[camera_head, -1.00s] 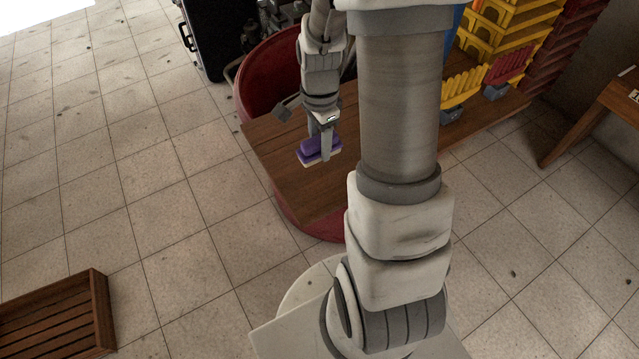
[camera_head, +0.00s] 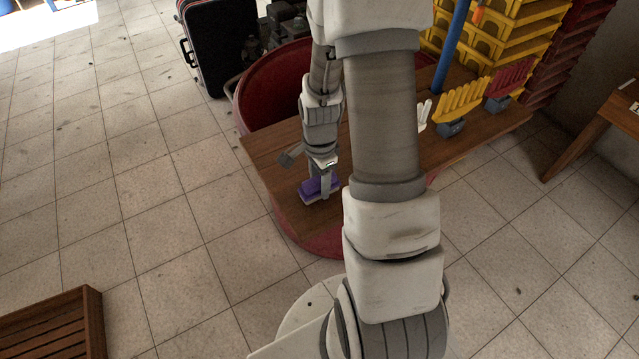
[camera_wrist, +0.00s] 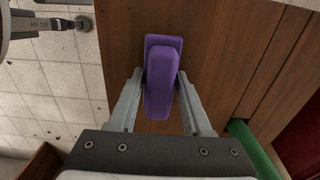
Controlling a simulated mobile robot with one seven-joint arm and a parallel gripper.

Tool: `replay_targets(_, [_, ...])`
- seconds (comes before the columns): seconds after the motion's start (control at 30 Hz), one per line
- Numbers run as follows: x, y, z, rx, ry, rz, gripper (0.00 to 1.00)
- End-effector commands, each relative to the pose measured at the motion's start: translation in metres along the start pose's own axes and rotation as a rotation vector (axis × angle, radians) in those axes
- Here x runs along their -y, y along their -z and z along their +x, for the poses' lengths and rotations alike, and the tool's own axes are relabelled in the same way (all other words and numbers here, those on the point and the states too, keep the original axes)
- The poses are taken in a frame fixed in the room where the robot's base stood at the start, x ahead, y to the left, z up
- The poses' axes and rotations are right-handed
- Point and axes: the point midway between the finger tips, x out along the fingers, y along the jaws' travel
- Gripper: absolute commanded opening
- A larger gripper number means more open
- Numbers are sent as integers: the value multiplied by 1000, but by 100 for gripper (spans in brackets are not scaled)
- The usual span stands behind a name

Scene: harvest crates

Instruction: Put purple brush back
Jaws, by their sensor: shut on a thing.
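The purple brush (camera_head: 317,188) is between the fingers of my gripper (camera_head: 324,186), at the near left part of a brown wooden board. In the wrist view the purple brush (camera_wrist: 161,78) lies lengthwise between the two grey fingers of my gripper (camera_wrist: 162,76), which are shut on it. The brush is at or just above the board; I cannot tell whether it touches. Its underside is hidden.
The wooden board (camera_head: 262,148) lies across a red round tub (camera_head: 275,88). A yellow brush (camera_head: 461,101) and a red brush (camera_head: 511,77) stand farther right on it. Yellow crates (camera_head: 520,40) are stacked behind. A wooden crate (camera_head: 95,318) is on the floor at lower left.

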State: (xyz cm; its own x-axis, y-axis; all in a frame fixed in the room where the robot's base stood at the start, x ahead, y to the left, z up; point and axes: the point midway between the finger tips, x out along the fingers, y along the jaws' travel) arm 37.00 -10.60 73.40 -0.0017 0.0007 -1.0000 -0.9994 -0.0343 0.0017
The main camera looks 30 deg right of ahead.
Motion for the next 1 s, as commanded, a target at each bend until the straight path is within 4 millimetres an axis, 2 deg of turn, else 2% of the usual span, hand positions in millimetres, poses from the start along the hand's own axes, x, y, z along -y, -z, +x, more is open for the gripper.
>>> replay_targets(0.43, [1,0,8,-1,1,0,0])
replay_targets(0.47, [0,0,7,-1,1,0,51])
replay_targets(0.6, [0,0,6,-1,1,0,76])
replay_targets(0.63, [0,0,6,-1,1,0,79])
replay_targets(1.0, [0,0,4,0,1,0,79])
